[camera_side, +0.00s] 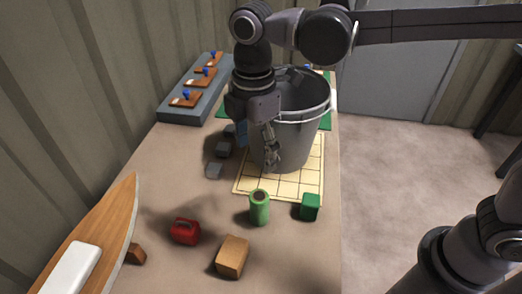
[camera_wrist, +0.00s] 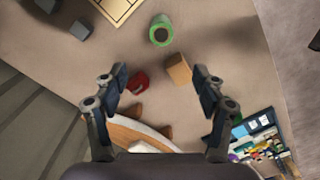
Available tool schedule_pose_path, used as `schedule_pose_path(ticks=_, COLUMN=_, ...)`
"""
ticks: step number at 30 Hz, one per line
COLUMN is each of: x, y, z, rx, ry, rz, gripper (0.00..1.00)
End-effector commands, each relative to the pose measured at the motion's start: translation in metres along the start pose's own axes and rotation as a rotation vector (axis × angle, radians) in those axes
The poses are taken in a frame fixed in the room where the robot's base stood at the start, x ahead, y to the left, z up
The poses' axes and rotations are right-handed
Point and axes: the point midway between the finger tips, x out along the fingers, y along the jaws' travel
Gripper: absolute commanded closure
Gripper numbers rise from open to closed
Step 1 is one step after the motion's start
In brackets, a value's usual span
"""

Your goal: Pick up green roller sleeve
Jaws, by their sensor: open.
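The green roller sleeve (camera_side: 259,210) stands upright on the bench, in front of the cream grid mat (camera_side: 306,185). It is a short green cylinder with a dark hole in its top. In the wrist view the sleeve (camera_wrist: 160,33) is at top centre, beyond the fingertips. My gripper (camera_side: 268,150) points down in front of the grey bucket in the side view, above and behind the sleeve. In the wrist view my gripper (camera_wrist: 160,80) has its fingers wide apart with nothing held between them.
A large grey bucket (camera_side: 285,140) stands behind the sleeve. A green block (camera_side: 310,207) is to its right, a tan block (camera_side: 232,256) and red object (camera_side: 185,231) in front. Grey blocks (camera_side: 215,170) lie left of the mat. A wooden hull (camera_side: 118,225) is front left.

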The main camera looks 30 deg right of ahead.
Motion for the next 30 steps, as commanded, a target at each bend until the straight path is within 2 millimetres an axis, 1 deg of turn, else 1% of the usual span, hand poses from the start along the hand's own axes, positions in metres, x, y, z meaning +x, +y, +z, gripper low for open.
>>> schedule_pose_path(ticks=1, x=0.016, y=-0.001, z=0.004, rx=0.009, ry=-0.002, rz=0.001, gripper=0.3)
schedule_pose_path(ticks=3, x=0.034, y=0.0, z=0.004, rx=0.011, ry=-0.001, rz=0.002, gripper=0.3)
schedule_pose_path(ticks=6, x=0.058, y=0.0, z=0.004, rx=0.012, ry=0.0, rz=0.003, gripper=0.3)
schedule_pose_path(ticks=9, x=0.075, y=0.0, z=0.005, rx=0.013, ry=0.0, rz=0.003, gripper=0.3)
schedule_pose_path(ticks=16, x=0.096, y=0.0, z=0.005, rx=0.015, ry=0.0, rz=0.004, gripper=0.3)
schedule_pose_path(ticks=24, x=0.132, y=0.0, z=0.005, rx=0.016, ry=0.001, rz=0.004, gripper=0.3)
schedule_pose_path(ticks=30, x=0.143, y=0.0, z=0.005, rx=0.016, ry=0.001, rz=0.004, gripper=0.3)
